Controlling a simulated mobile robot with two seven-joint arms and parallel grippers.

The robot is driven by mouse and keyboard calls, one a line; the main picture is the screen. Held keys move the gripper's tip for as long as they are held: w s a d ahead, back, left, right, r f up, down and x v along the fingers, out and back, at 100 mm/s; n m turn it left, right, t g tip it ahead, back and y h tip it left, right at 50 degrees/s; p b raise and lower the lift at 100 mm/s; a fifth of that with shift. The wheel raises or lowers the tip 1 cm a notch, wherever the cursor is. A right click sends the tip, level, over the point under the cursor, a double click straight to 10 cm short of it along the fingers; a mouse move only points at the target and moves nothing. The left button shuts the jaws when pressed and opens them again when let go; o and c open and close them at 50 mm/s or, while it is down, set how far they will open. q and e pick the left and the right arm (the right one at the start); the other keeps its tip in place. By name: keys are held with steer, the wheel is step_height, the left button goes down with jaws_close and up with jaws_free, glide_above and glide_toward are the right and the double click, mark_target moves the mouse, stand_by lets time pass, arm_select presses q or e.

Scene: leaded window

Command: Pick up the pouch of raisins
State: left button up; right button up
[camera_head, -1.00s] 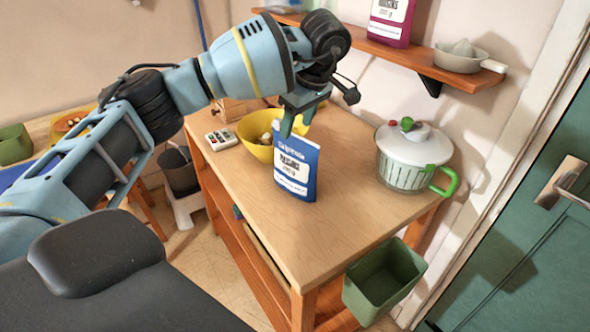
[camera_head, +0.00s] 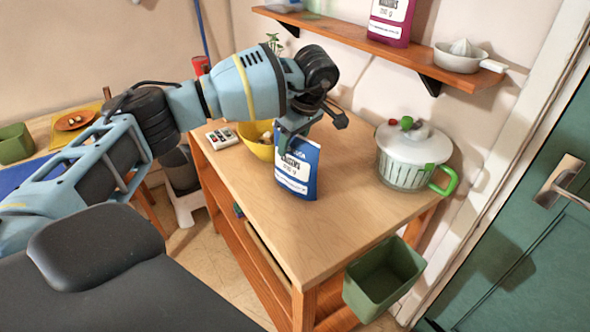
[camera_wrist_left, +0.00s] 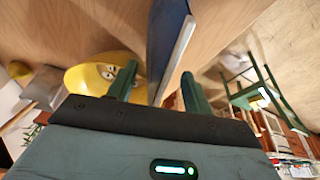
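A blue pouch (camera_head: 297,175) with a white label stands upright near the middle of the wooden table; its printing is small and partly covered by my gripper, so I cannot read its name. My left gripper (camera_head: 290,132) is over its top edge, pointing down. In the left wrist view, the open left gripper (camera_wrist_left: 159,72) has one finger on each side of the pouch (camera_wrist_left: 168,40), with gaps showing beside it. A magenta pouch (camera_head: 390,22) with a white label stands on the wall shelf, its top cut off. My right gripper is out of view.
A yellow bowl (camera_head: 258,148) stands just behind the blue pouch, with a white remote-like object (camera_head: 222,137) to its left. A white-lidded salad spinner (camera_head: 410,155) is at the right. A green bin (camera_head: 383,280) hangs at the table's side. The table (camera_head: 310,235) is bare in front.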

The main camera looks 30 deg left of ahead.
arm_select(q)
jaws_close()
steer(key=shift+r, duration=0.2)
